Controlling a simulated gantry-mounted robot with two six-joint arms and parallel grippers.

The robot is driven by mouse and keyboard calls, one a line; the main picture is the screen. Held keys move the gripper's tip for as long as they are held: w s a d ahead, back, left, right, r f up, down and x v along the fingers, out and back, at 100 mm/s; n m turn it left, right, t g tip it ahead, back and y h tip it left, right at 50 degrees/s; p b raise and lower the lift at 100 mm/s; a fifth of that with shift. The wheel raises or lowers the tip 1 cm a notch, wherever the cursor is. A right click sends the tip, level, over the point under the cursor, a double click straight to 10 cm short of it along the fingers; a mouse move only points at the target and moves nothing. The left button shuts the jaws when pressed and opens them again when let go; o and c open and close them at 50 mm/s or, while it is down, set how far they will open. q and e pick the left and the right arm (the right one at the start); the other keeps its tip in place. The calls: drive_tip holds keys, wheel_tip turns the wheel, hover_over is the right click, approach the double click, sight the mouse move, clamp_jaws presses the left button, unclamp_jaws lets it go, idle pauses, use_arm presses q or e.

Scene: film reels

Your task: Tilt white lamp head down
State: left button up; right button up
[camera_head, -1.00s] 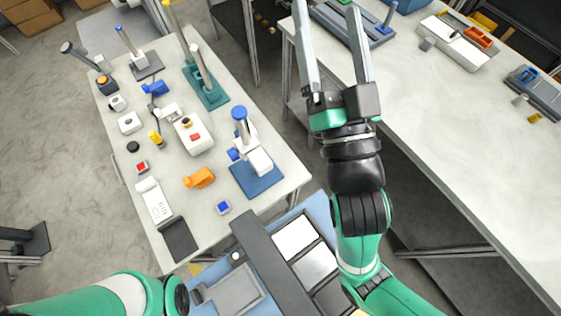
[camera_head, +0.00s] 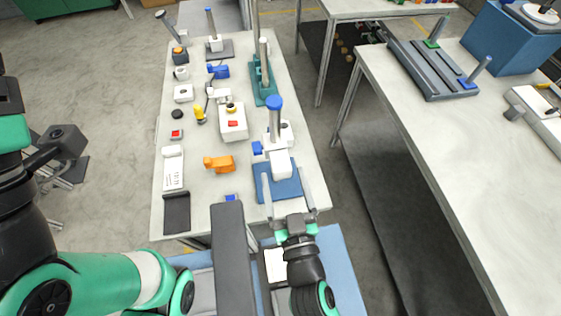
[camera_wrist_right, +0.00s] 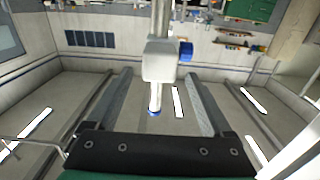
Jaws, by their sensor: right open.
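A white lamp head (camera_head: 281,163) is on a stand with a blue-capped post (camera_head: 275,115) and a blue base plate (camera_head: 263,187) on the left table. My right gripper (camera_head: 286,171) is open, with one finger on each side of the head; I see no clear contact. In the right wrist view, the white head (camera_wrist_right: 160,62) is ahead, between and beyond the open fingers (camera_wrist_right: 158,78). A white tube with a blue ring hangs from it, and a blue knob (camera_wrist_right: 186,50) is on its right.
An orange object (camera_head: 219,163) and a white block with a red button (camera_head: 233,124) are left of the stand. A green stand (camera_head: 264,85) is behind it. The aisle right of the table is free up to the right-hand table (camera_head: 430,130).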

sight(283, 174)
drive_tip(key=w, duration=0.4)
drive_tip(key=shift+w+a, duration=0.25)
drive_tip(key=shift+a, duration=0.15)
drive_tip(key=shift+c, duration=0.3)
clamp_jaws()
